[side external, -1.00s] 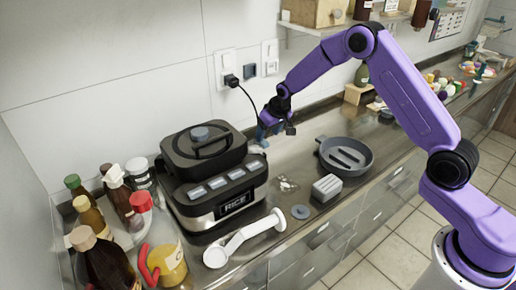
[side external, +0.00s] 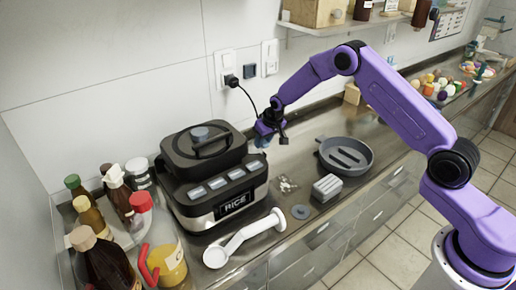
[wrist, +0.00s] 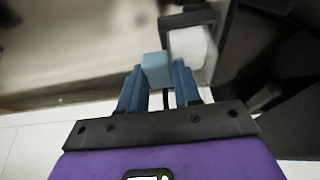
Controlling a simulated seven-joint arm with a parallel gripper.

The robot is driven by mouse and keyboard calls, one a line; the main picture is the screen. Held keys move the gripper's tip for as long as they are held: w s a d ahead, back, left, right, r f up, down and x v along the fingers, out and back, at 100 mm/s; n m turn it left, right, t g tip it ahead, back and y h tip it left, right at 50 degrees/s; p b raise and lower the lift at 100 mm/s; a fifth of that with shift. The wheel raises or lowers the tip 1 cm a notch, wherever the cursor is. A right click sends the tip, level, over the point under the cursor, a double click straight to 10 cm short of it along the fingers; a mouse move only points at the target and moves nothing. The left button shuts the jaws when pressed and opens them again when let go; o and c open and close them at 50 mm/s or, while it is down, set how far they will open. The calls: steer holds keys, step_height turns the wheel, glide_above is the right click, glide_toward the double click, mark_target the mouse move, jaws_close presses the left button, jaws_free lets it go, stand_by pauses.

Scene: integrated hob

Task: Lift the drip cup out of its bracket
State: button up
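My gripper (side external: 264,141) is low behind the right rear of the rice cooker, close to the wall, in the side view. In the wrist view its two blue fingers (wrist: 159,85) stand apart, with a light blue block (wrist: 156,68) between their tips. I cannot tell whether the fingers press on this block or what it belongs to. Just beyond the tips, a pale cup-like part (wrist: 188,46) sits in a dark frame (wrist: 188,20); these look like the drip cup and its bracket. In the side view the cup and bracket are hidden behind the cooker and gripper.
The rice cooker (side external: 216,205) stands left of my gripper, its dark body close at right in the wrist view (wrist: 262,55). A cord runs from a wall plug (side external: 231,80). A grey pan (side external: 345,156), ribbed block (side external: 327,187) and white ladle (side external: 245,238) lie on the counter.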

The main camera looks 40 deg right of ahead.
steer(key=c, duration=0.3)
jaws_close()
steer(key=shift+r, duration=0.1)
